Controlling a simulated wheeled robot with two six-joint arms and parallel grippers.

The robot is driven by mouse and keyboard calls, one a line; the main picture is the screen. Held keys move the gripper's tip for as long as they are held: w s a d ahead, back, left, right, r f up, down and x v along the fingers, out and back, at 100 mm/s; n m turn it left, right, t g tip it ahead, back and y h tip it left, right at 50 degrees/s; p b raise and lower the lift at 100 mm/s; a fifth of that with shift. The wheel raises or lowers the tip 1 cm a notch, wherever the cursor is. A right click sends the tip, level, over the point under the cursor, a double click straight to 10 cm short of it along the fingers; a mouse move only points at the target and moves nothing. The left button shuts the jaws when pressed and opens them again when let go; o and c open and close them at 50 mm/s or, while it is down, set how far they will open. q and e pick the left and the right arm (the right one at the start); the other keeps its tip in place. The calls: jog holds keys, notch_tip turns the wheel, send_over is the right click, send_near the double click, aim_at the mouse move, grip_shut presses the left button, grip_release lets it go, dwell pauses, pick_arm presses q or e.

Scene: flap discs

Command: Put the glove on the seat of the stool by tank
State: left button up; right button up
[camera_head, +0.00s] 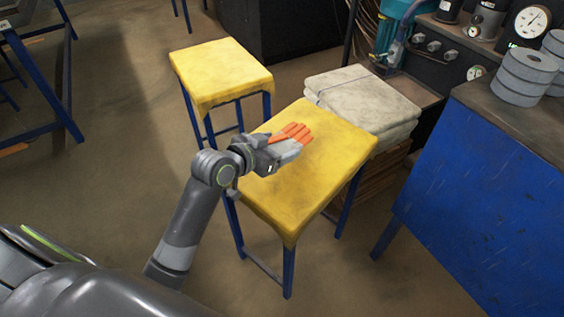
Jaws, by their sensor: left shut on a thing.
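My left gripper (268,160) is shut on an orange and grey glove (296,133). Its orange fingers point to the upper right. Glove and gripper are over the yellow seat of the nearer blue-legged stool (319,177); I cannot tell whether the glove touches it. A second blue-legged stool (221,72) with a bare yellow seat stands behind and to the left. A teal tank-like machine (394,32) stands at the upper right, nearer in the picture to the nearer stool. My right gripper is out of view.
Pale folded sacks (362,93) are stacked just behind the nearer stool. A blue-sided bench (484,200) at the right carries grey discs (524,77). A blue-legged frame (40,85) stands at the far left. The floor between is clear.

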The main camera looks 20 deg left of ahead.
pick_arm(q)
notch_tip(320, 180, down, 5)
jog(key=shift+b, duration=0.75)
jog(key=shift+f, duration=0.25)
jog(key=shift+r, duration=0.1)
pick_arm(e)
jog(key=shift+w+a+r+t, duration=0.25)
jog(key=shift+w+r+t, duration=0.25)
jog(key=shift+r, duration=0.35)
pick_arm(q)
jog(key=shift+f, duration=0.2)
jog(key=o, duration=1)
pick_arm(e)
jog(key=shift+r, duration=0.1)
